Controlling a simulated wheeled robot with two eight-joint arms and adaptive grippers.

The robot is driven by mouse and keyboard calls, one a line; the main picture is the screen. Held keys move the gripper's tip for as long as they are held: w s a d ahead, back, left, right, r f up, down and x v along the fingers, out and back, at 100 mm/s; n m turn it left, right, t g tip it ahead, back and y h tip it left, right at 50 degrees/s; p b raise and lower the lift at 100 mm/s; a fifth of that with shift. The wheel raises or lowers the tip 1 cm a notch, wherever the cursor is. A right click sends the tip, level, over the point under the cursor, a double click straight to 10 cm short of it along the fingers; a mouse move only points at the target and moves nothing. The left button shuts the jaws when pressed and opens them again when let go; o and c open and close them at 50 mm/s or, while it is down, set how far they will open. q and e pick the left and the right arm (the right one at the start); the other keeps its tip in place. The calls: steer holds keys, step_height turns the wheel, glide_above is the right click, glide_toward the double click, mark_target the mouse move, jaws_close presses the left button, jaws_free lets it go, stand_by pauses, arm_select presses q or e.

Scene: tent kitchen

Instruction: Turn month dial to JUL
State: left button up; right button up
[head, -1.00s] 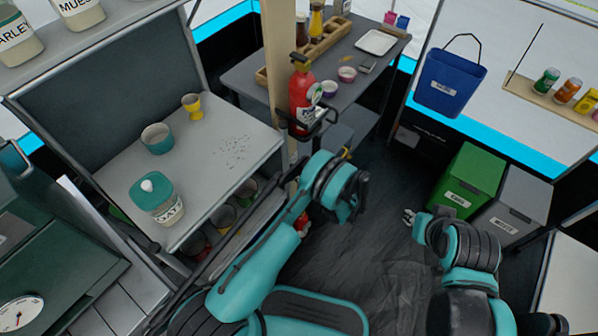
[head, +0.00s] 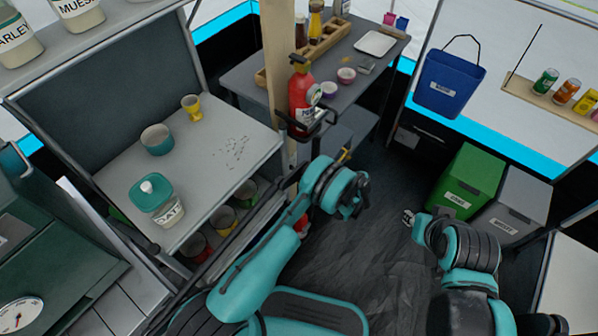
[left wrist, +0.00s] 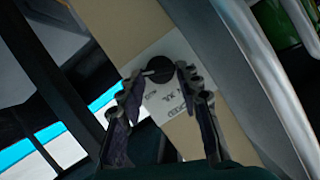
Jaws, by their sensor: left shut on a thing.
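The month dial (left wrist: 157,70) is a dark round knob on a white card (left wrist: 172,99) fixed to a tan post. It shows in the left wrist view. A pale mark lies at its left side. The card has small lettering that I cannot read surely, so I cannot tell which month the dial points to. My left gripper (left wrist: 161,72) has one finger on each side of the knob and is shut on it. In the head view the hand is mostly hidden behind my own left arm. My right arm is at the lower right, and its fingers are too small to judge.
A wooden post (head: 278,60) with a red extinguisher (head: 303,95) stands near my left arm. A grey shelf (head: 200,190) with a cup and a jar is at left. Green (head: 466,180) and grey (head: 513,208) bins stand at right. Dark floor lies between.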

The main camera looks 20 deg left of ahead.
arm_select(q)
steer(key=o, duration=1.2)
steer(key=shift+c, duration=0.2)
steer(key=v, duration=1.2)
